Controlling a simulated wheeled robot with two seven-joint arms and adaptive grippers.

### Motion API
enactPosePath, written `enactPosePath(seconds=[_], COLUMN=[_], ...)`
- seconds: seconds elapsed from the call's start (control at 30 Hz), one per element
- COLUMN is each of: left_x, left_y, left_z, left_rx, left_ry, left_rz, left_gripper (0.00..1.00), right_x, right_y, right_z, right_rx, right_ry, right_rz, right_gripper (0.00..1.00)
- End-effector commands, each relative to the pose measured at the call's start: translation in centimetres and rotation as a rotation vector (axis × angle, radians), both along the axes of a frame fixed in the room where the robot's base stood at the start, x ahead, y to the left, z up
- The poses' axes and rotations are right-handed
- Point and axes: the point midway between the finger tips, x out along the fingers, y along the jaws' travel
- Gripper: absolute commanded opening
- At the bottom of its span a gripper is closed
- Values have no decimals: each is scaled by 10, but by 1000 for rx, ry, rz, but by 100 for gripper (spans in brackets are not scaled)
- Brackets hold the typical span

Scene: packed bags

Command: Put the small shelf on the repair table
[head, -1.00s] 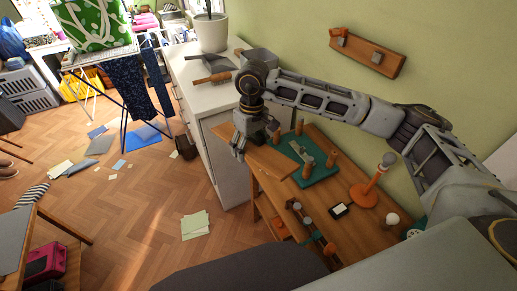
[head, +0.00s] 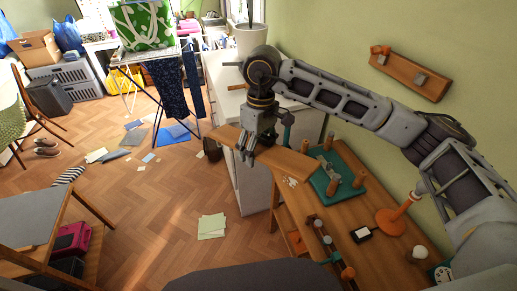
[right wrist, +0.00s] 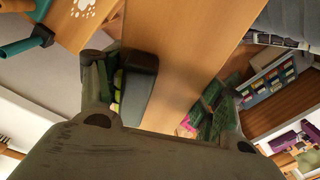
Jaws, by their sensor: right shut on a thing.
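The small shelf, a flat wooden board (head: 282,158), is held in my right gripper (head: 246,146) in the head view. In the right wrist view the board (right wrist: 190,50) runs up between the fingers, with a corner of the table (right wrist: 60,12) at upper left. My left gripper is not in view.
The table holds a green mat (head: 325,189) with wooden pegs, an orange stand (head: 391,222), a small black-and-white item (head: 362,234) and clamps (head: 328,240). A white cabinet (head: 250,188) stands left of it. A wooden rack (head: 412,76) hangs on the wall.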

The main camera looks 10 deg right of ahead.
Motion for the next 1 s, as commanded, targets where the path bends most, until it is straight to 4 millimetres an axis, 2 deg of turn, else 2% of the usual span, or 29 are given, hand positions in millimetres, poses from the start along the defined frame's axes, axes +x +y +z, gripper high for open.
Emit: enactPosePath(seconds=[0.37, 0.8, 1.0], left_x=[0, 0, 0], left_y=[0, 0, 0], left_z=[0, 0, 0], left_rx=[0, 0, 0], left_ry=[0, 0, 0], left_rz=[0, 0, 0], left_gripper=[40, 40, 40], right_x=[-3, -18, -22], right_y=[-6, -36, -44], right_z=[8, 46, 57], right_rx=[1, 1, 1], right_ry=[-1, -1, -1], right_rz=[-39, -232, -290], right_gripper=[38, 38, 38])
